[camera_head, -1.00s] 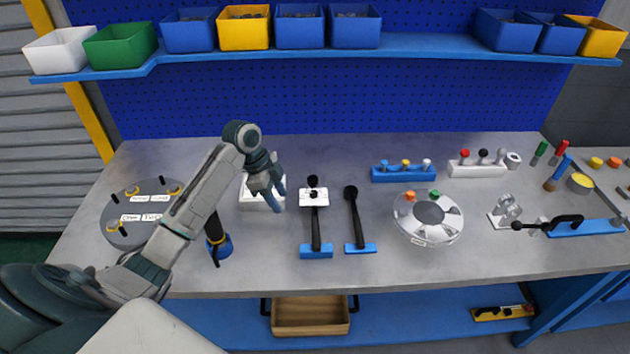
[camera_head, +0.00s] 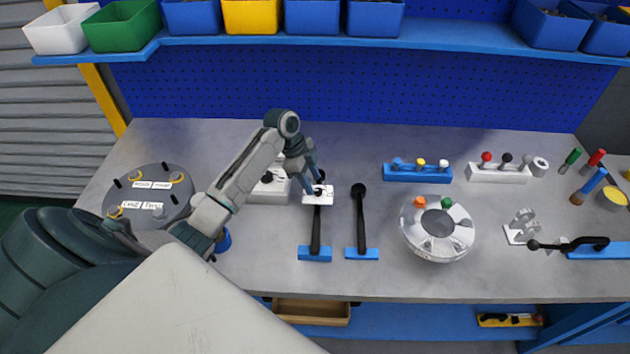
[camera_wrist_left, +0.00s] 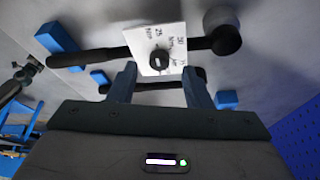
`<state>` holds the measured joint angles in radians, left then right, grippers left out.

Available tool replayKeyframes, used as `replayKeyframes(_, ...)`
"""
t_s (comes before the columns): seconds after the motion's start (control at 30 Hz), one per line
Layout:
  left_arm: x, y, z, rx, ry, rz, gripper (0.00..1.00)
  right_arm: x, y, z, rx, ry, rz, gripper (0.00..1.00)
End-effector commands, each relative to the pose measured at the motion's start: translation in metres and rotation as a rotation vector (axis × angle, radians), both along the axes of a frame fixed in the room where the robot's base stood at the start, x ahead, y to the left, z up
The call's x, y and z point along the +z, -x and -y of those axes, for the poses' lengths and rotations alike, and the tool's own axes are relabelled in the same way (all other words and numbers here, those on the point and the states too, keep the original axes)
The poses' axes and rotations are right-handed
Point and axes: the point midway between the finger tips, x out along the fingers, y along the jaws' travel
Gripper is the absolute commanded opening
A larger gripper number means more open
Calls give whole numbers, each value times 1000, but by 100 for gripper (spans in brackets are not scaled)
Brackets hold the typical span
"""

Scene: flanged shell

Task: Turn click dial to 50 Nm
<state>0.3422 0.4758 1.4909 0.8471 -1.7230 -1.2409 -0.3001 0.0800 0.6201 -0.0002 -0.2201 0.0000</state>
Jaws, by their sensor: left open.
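The click dial is a black knob (camera_wrist_left: 159,59) on a white plate (camera_wrist_left: 171,38) with printed Nm marks, fixed across a black torque wrench (camera_wrist_left: 92,58). In the head view the plate (camera_head: 325,197) lies near the wrench's head, with the black handle (camera_head: 316,232) running down to a blue block. My left gripper (camera_head: 312,182) is over the plate and partly hides the dial. In the wrist view its two open fingers (camera_wrist_left: 160,86) stand either side of the knob's line, with the knob just beyond the tips. Contact cannot be told. My right gripper is not in view.
A second black wrench (camera_head: 360,222) lies just to the right. A white box (camera_head: 268,190) with a black knob is close on the left. A silver flanged shell (camera_head: 438,232) is further right. A grey disc (camera_head: 146,200) stands on the left. The front middle of the bench is clear.

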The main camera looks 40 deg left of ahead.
Motion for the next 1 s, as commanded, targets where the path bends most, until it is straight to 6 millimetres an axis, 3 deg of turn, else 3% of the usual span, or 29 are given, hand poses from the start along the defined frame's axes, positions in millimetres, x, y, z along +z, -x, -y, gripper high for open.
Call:
replayKeyframes(0.2,-21,-3,9,2,1,0,45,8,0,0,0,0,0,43)
replayKeyframes(0.53,-25,-3,10,0,0,0,45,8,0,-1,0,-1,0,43)
replayKeyframes(0.77,-25,-3,10,0,0,1,2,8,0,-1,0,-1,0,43)
replayKeyframes(1.0,-25,-3,9,-13,0,1,0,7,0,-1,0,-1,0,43)
